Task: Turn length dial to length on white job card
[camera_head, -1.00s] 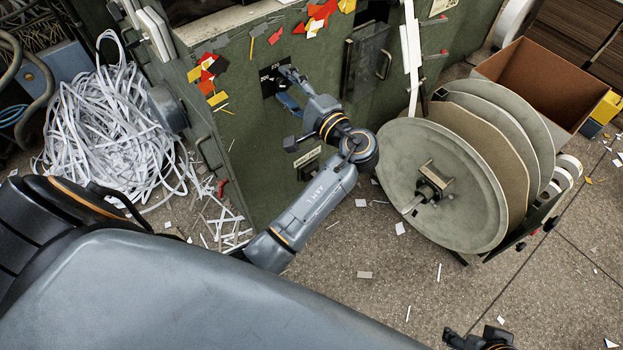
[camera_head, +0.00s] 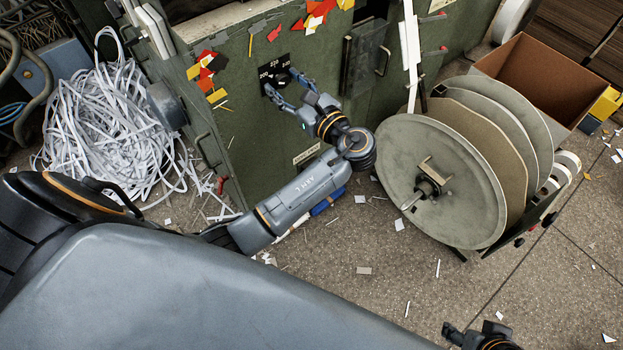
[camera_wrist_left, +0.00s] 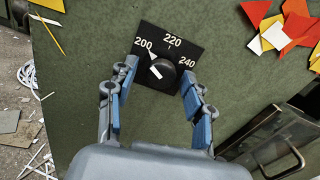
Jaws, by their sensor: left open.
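The length dial (camera_wrist_left: 165,75) is a black round knob with a white pointer, on a black plate (camera_wrist_left: 181,50) marked 200, 220 and 240. The pointer is aimed up and left, toward the 200 side. The plate also shows in the head view (camera_head: 275,66) on the green machine front. My left gripper (camera_head: 281,83) is open, its blue-padded fingers spread on either side of the knob in the wrist view (camera_wrist_left: 160,85). I cannot tell whether they touch it. My right gripper (camera_head: 472,336) is partly in view at the bottom edge. I cannot make out a white job card.
Coloured scraps (camera_head: 207,75) cling to the green machine (camera_head: 245,130) around the dial. A handled door (camera_head: 362,62) is to its right. A large reel (camera_head: 440,185) stands right of my arm, and a heap of paper strips (camera_head: 100,125) lies left.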

